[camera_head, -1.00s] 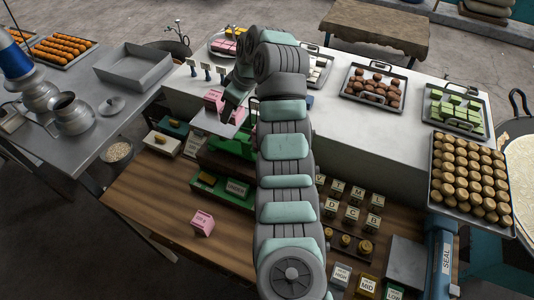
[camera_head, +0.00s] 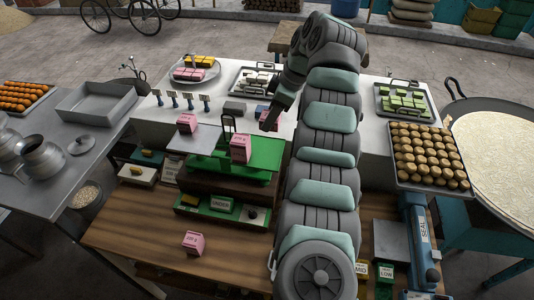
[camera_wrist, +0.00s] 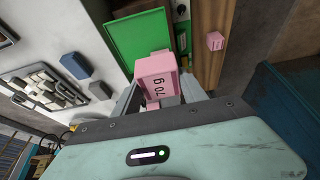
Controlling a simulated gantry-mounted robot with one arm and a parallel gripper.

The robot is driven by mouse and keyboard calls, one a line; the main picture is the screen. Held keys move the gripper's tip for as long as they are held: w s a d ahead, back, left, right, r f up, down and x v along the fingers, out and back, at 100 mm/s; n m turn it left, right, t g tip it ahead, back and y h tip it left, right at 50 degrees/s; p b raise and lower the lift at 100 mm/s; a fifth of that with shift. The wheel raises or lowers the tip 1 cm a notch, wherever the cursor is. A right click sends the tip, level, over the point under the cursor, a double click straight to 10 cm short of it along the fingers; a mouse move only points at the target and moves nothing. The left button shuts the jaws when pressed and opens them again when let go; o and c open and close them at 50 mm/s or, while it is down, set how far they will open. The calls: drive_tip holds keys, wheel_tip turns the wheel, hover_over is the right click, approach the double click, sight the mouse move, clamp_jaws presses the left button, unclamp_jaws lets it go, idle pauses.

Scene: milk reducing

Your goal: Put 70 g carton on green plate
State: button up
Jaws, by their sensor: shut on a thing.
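In the wrist view my gripper (camera_wrist: 162,88) has its fingers on either side of a pink carton marked 70 g (camera_wrist: 162,75). More pink shows just below it, and I cannot tell whether that is the same carton. The green plate (camera_wrist: 135,45) shows behind the carton. In the head view my gripper (camera_head: 268,122) is behind and right of the green plate (camera_head: 264,158), with a bit of pink at its fingers. A pink carton (camera_head: 240,148) appears upright on the green plate; its label is too small to read there.
A pink carton (camera_head: 187,123) sits on the grey plate left of the green one. Another pink carton (camera_head: 193,242) stands on the wooden table. A small grey box (camera_head: 235,107) and trays of sweets are on the white counter. My arm hides the table's right part.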

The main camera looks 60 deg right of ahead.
sight(265, 161)
wheel_tip(265, 161, down, 16)
drive_tip(key=p, duration=0.4)
drive_tip(key=shift+a, duration=0.1)
drive_tip(key=shift+f, duration=0.2)
drive_tip(key=o, duration=1.4)
drive_tip(key=shift+r, duration=0.1)
drive_tip(key=shift+c, duration=0.2)
drive_tip(key=shift+r, duration=0.1)
drive_tip(key=b+v, duration=0.3)
drive_tip(key=v, duration=0.9)
